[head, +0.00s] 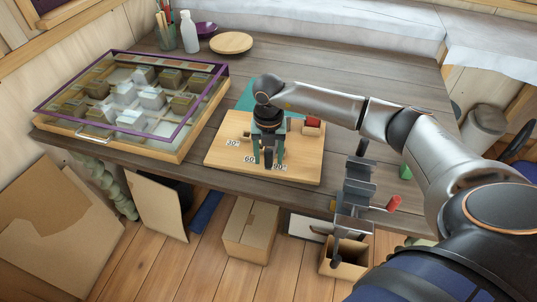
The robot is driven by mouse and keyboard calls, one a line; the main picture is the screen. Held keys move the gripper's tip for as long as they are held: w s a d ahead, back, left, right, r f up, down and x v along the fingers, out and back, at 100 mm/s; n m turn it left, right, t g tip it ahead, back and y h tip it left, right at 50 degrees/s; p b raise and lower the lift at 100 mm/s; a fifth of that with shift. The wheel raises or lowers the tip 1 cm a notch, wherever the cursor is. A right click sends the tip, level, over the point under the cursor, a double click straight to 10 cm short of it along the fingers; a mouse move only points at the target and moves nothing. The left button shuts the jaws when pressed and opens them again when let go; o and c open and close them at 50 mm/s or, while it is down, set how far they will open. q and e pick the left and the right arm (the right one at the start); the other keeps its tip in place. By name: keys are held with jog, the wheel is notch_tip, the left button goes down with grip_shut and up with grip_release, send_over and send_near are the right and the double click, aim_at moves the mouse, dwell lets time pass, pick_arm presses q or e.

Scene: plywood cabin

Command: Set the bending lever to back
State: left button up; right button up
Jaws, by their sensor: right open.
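A light wooden board (222,160) lies on the table near its front edge and bears white angle labels, "30" (233,143), "60" (249,160) and one that seems to read "90" (279,167). My right gripper (268,158) points down over the middle of the board, open, with its fingers close to the labels. Teal and dark parts show between and around the fingers. I cannot tell which of these belong to the bending lever, so its position and any contact are unclear. A red piece (313,122) on a small wooden block sits at the board's right. My left gripper is out of view.
A glass-topped case (137,105) with a purple frame stands left of the board. A grey metal fixture (357,187) with a red handle (394,203) stands at the front edge, right. A white bottle (189,32) and round wooden plate (231,42) are behind. The table's back right is clear.

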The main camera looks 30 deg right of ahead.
jog(key=shift+c, duration=0.3)
grip_shut()
dwell(1.0)
